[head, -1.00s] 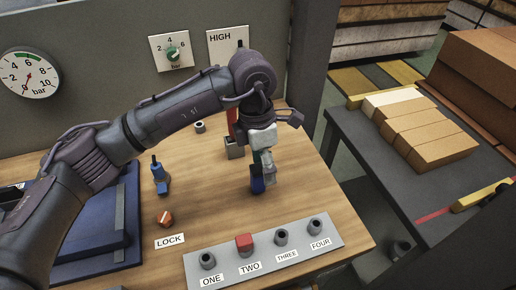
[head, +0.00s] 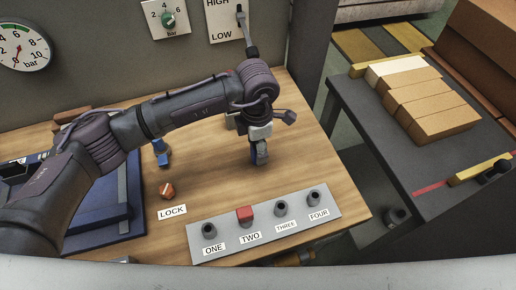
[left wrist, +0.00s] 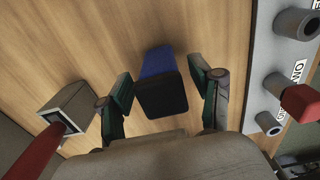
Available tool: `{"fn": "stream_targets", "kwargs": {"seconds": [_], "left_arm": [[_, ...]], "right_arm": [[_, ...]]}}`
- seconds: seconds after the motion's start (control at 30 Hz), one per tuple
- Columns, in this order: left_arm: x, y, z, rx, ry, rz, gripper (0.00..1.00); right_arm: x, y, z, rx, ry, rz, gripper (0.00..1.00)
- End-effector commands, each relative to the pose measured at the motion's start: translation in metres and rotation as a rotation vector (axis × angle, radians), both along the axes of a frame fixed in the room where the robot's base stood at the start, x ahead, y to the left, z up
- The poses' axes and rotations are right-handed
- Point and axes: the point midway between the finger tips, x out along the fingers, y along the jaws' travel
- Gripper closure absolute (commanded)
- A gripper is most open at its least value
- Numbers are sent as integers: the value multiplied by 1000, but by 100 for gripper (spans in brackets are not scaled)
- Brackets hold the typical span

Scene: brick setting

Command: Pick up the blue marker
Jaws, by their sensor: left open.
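The blue marker (left wrist: 160,65) has a blue body and a dark, blocky near end. In the left wrist view it is between the two fingers of my left gripper (left wrist: 160,78), with a gap on each side. In the head view my left gripper (head: 260,160) points down at the wooden table behind the button panel, and only a little of the blue marker (head: 253,154) shows beside the fingers. The gripper is open. My right gripper is not in view.
A button panel (head: 265,232) lies at the table's front. A red rod (left wrist: 35,150) stands in a grey holder (left wrist: 72,100) close to one finger. Bare wood (head: 315,150) lies right.

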Motion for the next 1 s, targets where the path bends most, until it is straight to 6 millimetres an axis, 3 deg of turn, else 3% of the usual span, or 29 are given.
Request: {"fn": "stream_targets", "kwargs": {"seconds": [0.07, 0.2, 0.5, 0.9, 1.0], "left_arm": [[-3, -3, -10, 0, 6, 0, 35], [-2, -3, -29, 0, 3, 1, 35], [-2, -3, -35, 0, 1, 0, 35], [-1, -3, -34, -1, 1, 0, 100], [-1, -3, -34, -1, 1, 0, 100]], "right_arm": [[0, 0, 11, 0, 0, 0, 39], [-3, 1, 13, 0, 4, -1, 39], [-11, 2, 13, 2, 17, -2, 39], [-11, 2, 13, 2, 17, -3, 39], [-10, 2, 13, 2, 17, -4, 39]]}}
